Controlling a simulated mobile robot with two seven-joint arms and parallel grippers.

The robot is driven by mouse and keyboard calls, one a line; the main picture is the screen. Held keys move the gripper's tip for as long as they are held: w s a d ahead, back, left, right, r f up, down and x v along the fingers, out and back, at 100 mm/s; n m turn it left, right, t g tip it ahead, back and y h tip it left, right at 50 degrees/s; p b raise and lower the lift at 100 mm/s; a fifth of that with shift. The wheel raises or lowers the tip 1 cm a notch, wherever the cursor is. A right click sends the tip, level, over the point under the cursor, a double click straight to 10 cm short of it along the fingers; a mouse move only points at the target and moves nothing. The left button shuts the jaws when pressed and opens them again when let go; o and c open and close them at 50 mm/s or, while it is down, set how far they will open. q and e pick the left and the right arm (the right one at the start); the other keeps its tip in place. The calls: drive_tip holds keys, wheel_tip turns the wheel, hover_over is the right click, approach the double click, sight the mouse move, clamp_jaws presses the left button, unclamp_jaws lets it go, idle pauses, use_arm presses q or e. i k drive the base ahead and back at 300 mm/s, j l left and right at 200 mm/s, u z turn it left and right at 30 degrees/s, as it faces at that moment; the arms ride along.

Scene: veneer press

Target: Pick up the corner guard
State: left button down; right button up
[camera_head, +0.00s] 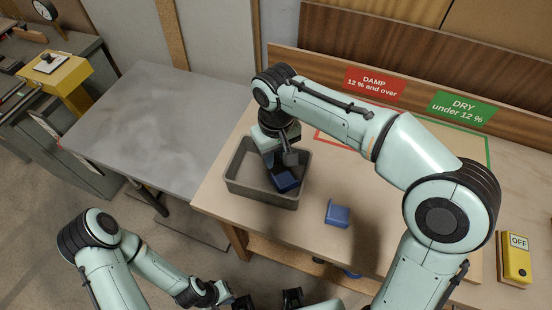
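A blue corner guard (337,214) lies on the wooden table, right of the grey bin (238,180). Another dark blue piece (287,181), which looks like a corner guard, is inside the bin. My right gripper (281,159) points down into the bin, just above this piece. One finger shows clearly, but the frame does not show whether the gripper touches or holds the piece. My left gripper (267,300) is low at the bottom edge, in front of the table. Its black fingers are apart with nothing seen between them.
A red DAMP sign (375,83) and a green DRY sign (461,108) stand at the table's back. A yellow box marked OFF (515,258) is at the right. A bare grey metal table (160,115) stands left. My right arm crosses above the wooden table.

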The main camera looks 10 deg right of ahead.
sight(336, 216)
drive_tip(key=k, duration=1)
